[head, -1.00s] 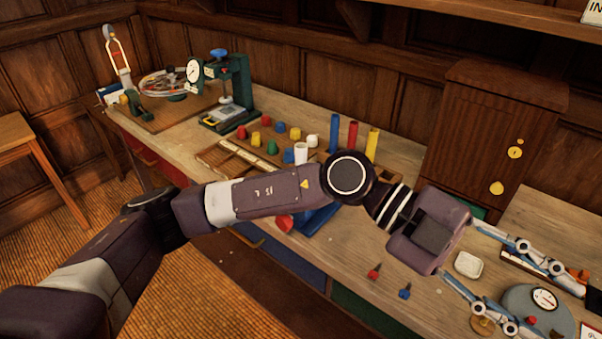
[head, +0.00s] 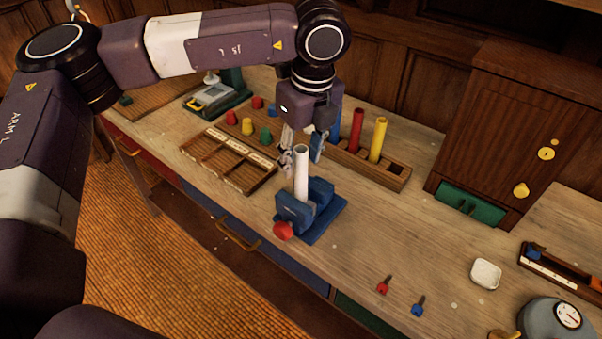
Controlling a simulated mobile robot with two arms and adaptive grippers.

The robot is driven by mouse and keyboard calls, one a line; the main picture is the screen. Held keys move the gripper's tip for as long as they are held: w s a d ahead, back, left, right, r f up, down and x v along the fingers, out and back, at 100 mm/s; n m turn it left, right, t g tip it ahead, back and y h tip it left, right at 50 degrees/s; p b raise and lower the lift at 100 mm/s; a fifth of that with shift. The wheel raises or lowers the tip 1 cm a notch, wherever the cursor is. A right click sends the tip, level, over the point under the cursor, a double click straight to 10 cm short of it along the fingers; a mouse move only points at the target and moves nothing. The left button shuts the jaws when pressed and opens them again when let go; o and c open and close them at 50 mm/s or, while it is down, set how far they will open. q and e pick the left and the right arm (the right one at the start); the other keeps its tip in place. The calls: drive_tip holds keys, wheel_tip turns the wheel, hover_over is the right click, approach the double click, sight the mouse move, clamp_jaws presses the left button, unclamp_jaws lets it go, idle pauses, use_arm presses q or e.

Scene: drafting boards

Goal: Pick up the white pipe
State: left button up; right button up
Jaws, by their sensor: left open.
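The white pipe (head: 301,175) stands upright in a blue vise (head: 318,205) with a red knob (head: 283,231), near the front of the bench. Its upper part shows above the vise jaws; its lower end is hidden by them. My left gripper (head: 302,157) points down from above, with its fingers open around or just behind the top of the pipe. I cannot tell whether a finger touches the pipe. My right gripper is not in view.
Behind the vise a wooden rack (head: 375,168) holds a red pipe (head: 356,130) and a yellow pipe (head: 377,140). A divided wooden tray (head: 228,163) lies to the left. A wooden cabinet (head: 500,125) stands at the right. The bench right of the vise is mostly clear.

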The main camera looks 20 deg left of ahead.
sight(299, 174)
use_arm(q)
drive_tip(key=shift+a+f+p, duration=0.1)
drive_tip(key=shift+f+p, duration=0.3)
drive_tip(key=shift+f, duration=0.05)
drive_tip(key=f, duration=0.1)
drive_tip(key=f+p, duration=0.1)
drive_tip(key=shift+w+a+f, duration=0.15)
drive_tip(key=shift+a+f, duration=0.1)
drive_tip(key=shift+f, duration=0.9)
drive_tip(key=shift+c, duration=0.4)
drive_tip(key=c, duration=0.7)
clamp_jaws()
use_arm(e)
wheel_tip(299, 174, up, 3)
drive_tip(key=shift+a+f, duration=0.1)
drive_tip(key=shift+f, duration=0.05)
